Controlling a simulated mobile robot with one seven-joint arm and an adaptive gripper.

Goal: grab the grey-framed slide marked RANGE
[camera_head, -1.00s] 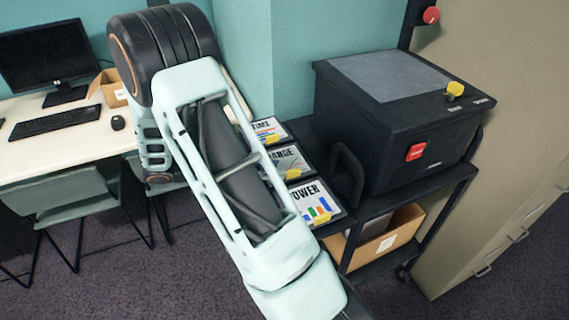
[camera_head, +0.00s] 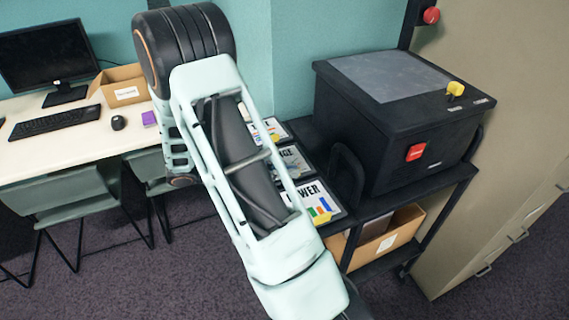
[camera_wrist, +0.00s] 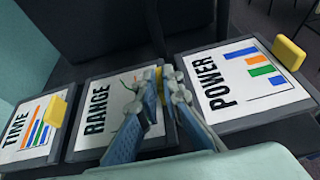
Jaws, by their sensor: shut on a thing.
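The RANGE slide (camera_wrist: 100,118) has a grey frame, a white face and a yellow tab (camera_wrist: 159,77). It lies in the middle of a row of slides in the wrist view, and its right part is behind my fingers. In the head view my arm covers part of the RANGE slide (camera_head: 295,160). My gripper (camera_wrist: 170,82) is shut on the yellow tab, of which only a small part shows between and behind the fingers. The slide looks flat on the shelf.
The TIME slide (camera_wrist: 35,128) and the POWER slide (camera_wrist: 235,78) lie close on either side, each with a yellow tab. A black box (camera_head: 405,130) with a red button stands on the cart to the right. A desk with a monitor (camera_head: 48,55) is at left.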

